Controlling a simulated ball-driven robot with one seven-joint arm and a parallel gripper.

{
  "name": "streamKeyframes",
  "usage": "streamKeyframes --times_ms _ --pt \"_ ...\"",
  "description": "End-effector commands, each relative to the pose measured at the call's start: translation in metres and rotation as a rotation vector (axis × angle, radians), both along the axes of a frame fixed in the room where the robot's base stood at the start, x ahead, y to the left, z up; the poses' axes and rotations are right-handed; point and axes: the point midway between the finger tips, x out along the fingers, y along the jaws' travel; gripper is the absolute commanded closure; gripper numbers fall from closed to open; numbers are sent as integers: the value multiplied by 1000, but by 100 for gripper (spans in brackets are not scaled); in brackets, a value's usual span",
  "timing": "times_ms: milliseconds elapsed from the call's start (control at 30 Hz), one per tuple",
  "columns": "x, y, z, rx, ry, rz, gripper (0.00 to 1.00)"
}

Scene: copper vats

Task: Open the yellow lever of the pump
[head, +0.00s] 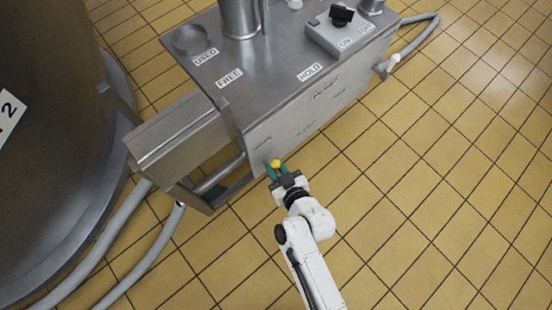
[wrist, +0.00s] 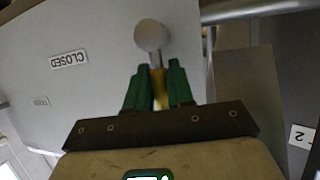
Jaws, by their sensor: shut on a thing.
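The pump (head: 290,75) is a steel box on the tiled floor. The yellow lever (head: 276,163) shows low on its front face as a small yellow knob. My gripper (head: 272,169) has green fingers and is at the lever, close to the pump face. In the wrist view my gripper (wrist: 158,82) is shut on the lever's yellow shaft (wrist: 159,96). The lever's round end (wrist: 152,35) looks greyish there and sticks out beyond the fingertips. A CLOSED label (wrist: 69,60) is on the panel to the left. The lever's pivot is not clear.
A control box with a black knob (head: 341,15) and labels FREE (head: 229,77) and HOLD (head: 310,72) are on the pump top. A steel side box (head: 180,135) and hoses (head: 150,255) are at left, beside a large vat (head: 45,150). Tiled floor at right is clear.

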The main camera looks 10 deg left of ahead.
Motion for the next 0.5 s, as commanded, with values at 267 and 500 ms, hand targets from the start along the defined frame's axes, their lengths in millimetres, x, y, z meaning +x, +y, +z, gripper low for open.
streamKeyframes --times_ms 267,500 --pt "-2 0 -2 -11 -5 1 100" --pt "-2 0 -2 -10 -4 2 74"
